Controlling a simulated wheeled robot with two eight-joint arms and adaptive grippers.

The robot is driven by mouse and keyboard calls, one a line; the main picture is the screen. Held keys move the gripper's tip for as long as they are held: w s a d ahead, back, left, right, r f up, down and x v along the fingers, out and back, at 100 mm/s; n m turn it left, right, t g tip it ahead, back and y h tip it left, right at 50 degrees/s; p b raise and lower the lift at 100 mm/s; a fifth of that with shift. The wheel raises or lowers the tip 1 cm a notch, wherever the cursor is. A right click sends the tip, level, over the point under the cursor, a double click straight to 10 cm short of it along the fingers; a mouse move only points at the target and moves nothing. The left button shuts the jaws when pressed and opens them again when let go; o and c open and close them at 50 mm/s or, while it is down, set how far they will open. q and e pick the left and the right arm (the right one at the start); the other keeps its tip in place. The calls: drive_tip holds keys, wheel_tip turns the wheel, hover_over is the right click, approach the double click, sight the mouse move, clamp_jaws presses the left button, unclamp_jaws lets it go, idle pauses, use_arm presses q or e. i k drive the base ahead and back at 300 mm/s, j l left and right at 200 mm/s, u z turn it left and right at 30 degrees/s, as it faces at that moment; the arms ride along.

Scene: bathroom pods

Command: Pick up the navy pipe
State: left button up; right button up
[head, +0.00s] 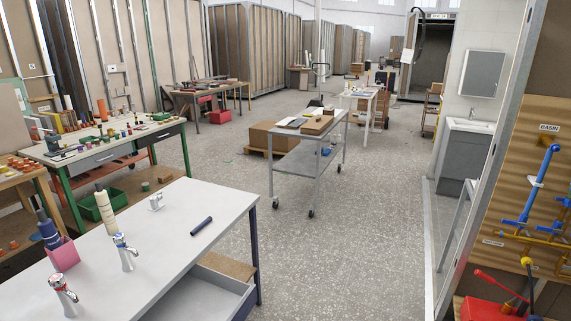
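The navy pipe (202,226) is a short dark blue cylinder. It lies on its side on the white-topped workbench (182,250) in the lower left of the head view, near the right part of the top. Nothing covers it, and clear white surface surrounds it. Neither of my grippers shows in the head view.
On the same bench stand several taps, one (124,252) near the middle, a cream tube (105,212) and a pink holder (62,254) with dark bottles. An open drawer (205,292) juts out below. A grey wheeled trolley (308,155) stands beyond, with open speckled floor around it.

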sight(194, 232)
drive_tip(key=i+j+u, duration=0.1)
drive_tip(key=i+j, duration=0.2)
drive_tip(key=j, duration=0.2)
drive_tip(key=i+j, duration=0.3)
drive_tip(key=j, duration=0.15)
drive_tip(key=i+j+u, duration=0.15)
drive_tip(key=i+j, duration=0.15)
drive_tip(key=j, duration=0.15)
drive_tip(key=k+l, duration=0.1)
drive_tip(key=l, duration=0.3)
drive_tip(key=k+l+u, duration=0.1)
drive_tip(key=l, duration=0.3)
drive_tip(key=l+u, duration=0.35)
drive_tip(key=l, duration=0.4)
drive_tip(key=k+l+u, duration=0.15)
drive_tip(key=l+u, duration=0.2)
drive_tip(key=l, duration=0.4)
drive_tip(key=i+l+u, duration=0.15)
drive_tip(key=l, duration=0.2)
drive_tip(key=i+l+u, duration=0.2)
drive_tip(key=l, duration=0.15)
drive_tip(key=i+l+u, duration=0.15)
drive_tip(key=l, duration=0.25)
drive_tip(key=l+u, duration=0.2)
drive_tip(key=l, duration=0.15)
drive_tip(key=i+l+u, duration=0.3)
drive_tip(key=i+l, duration=0.25)
drive_tip(key=i+l+u, duration=0.25)
drive_tip(key=i+l, duration=0.4)
